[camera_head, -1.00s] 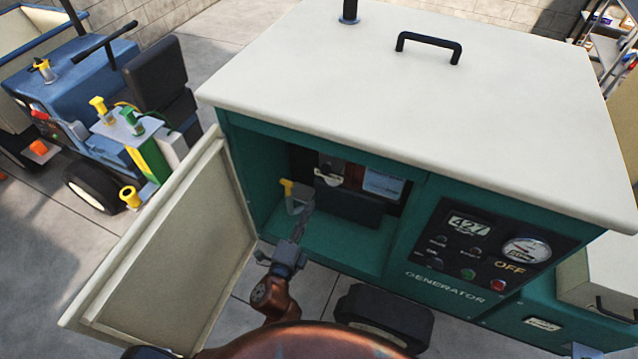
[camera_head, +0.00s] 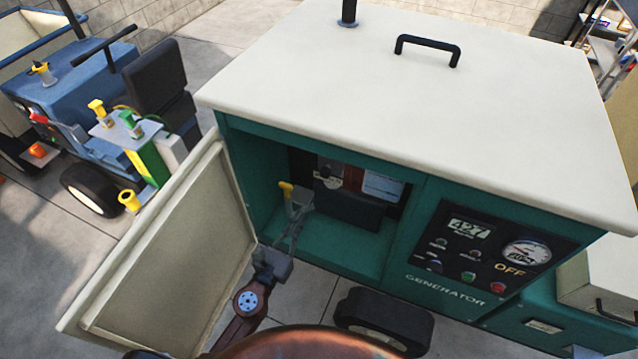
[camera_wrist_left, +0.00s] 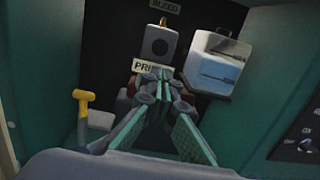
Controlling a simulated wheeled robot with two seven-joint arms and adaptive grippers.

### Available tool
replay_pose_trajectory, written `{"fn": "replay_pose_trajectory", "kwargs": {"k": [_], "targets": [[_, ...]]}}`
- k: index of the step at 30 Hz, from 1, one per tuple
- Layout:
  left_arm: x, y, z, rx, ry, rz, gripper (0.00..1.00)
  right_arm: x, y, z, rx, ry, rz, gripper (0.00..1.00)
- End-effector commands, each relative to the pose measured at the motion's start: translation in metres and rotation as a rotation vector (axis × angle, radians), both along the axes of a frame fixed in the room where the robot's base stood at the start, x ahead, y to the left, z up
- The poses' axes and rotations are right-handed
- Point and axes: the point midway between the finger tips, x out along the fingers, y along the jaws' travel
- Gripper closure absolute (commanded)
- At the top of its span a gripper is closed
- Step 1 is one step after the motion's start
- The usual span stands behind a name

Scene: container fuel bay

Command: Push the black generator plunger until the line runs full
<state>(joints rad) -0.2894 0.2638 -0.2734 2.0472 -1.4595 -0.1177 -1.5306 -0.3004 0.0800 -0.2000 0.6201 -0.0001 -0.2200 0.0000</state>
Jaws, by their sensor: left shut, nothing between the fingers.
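The generator (camera_head: 300,130) stands with its left compartment door (camera_head: 170,250) swung open. My left gripper (camera_head: 298,200) reaches into the compartment from the front. Its fingers are shut and empty. In the left wrist view the fingertips (camera_wrist_left: 160,74) appear just below the plunger, over the label; I cannot tell if they touch anything. My right gripper is not in view.
A yellow-handled lever (camera_wrist_left: 82,100) stands left of the fingers. A clear-bowled unit (camera_wrist_left: 215,62) hangs right of the plunger. The control panel (camera_head: 490,250) reads 427 and OFF. A blue vehicle (camera_head: 90,90) stands at left.

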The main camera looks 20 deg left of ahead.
Motion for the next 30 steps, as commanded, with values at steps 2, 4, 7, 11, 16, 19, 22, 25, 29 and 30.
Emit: {"fn": "replay_pose_trajectory", "kwargs": {"k": [2, 4, 7, 11, 16, 19, 22, 25, 29, 30], "targets": [[0.002, 0.000, 0.001, -0.001, -0.001, 0.000, 1.00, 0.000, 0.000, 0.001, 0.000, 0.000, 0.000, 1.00], [0.006, -0.001, 0.002, -0.002, -0.002, 0.000, 1.00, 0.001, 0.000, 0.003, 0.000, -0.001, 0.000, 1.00], [0.018, -0.003, 0.005, -0.001, -0.003, 0.000, 1.00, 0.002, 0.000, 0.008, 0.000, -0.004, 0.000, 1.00], [0.043, -0.007, 0.007, -0.004, -0.003, 0.000, 1.00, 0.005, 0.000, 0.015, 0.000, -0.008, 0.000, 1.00], [0.078, -0.013, 0.009, -0.003, -0.002, 0.000, 1.00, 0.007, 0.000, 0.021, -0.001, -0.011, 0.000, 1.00], [0.097, -0.016, 0.009, -0.003, -0.002, -0.001, 1.00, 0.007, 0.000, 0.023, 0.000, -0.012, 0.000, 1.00], [0.114, -0.019, 0.009, -0.004, 0.000, 0.000, 1.00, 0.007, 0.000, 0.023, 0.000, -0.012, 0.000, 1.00], [0.126, -0.020, 0.009, -0.004, 0.000, 0.001, 1.00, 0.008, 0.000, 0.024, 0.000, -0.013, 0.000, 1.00], [0.135, -0.021, 0.009, -0.003, 0.000, 0.001, 1.00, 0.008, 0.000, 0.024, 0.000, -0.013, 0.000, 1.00], [0.137, -0.021, 0.010, -0.003, 0.000, 0.001, 1.00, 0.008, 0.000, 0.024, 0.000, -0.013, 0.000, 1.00]]}}
